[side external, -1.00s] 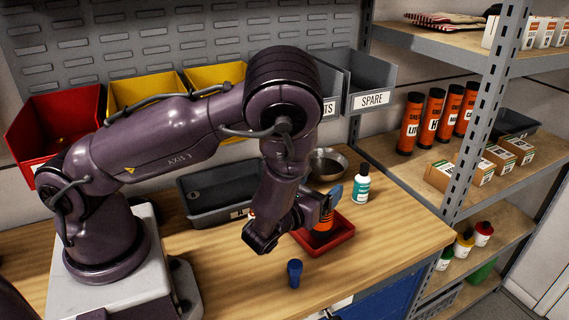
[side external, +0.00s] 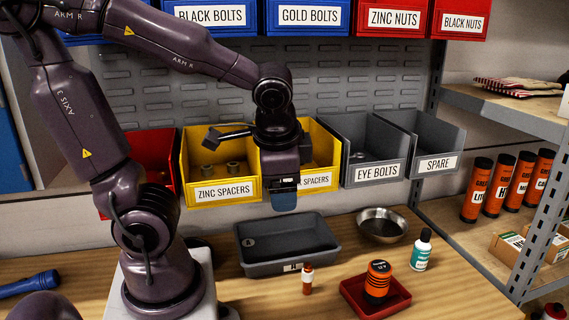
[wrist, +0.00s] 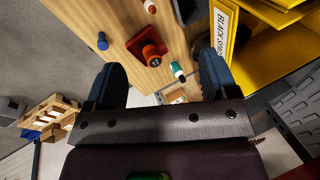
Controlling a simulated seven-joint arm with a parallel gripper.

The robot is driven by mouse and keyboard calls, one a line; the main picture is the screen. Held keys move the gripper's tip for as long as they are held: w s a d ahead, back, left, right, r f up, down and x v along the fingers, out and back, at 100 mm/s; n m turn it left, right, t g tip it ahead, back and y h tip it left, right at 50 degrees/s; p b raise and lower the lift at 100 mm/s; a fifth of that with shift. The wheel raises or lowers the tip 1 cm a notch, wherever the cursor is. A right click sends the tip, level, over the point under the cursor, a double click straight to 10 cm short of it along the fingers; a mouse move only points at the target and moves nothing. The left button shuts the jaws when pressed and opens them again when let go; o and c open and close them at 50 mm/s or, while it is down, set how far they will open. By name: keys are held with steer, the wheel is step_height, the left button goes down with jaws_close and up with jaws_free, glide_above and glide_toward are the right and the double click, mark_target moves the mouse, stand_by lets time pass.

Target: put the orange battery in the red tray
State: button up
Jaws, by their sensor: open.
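The orange battery (side external: 378,278), an orange cylinder with black bands, stands upright inside the red tray (side external: 352,292) on the wooden bench. In the wrist view the battery (wrist: 153,54) and the red tray (wrist: 133,43) lie beyond the fingers, well apart from them. My gripper (side external: 284,200) is raised above the bench, in front of the yellow bins and up and left of the tray. Its two blue fingers are spread with nothing between them; they also show in the wrist view (wrist: 160,84).
A grey tray (side external: 248,268) sits left of the red tray, with a small orange bottle (side external: 307,280) before it. A metal bowl (side external: 382,225) and a teal-labelled bottle (side external: 421,250) stand behind. Yellow bins (side external: 222,190) and grey bins (side external: 362,172) line the wall. A blue flashlight (side external: 30,284) lies at left.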

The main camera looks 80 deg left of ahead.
steer(key=d+r+n+t+h, duration=0.2)
steer(key=d+r+t+h, duration=0.1)
steer(key=d+r+t, duration=0.1)
steer(key=shift+s+d+r+h, duration=0.3)
steer(key=shift+s+d+r, duration=0.15)
steer(key=shift+r, duration=0.05)
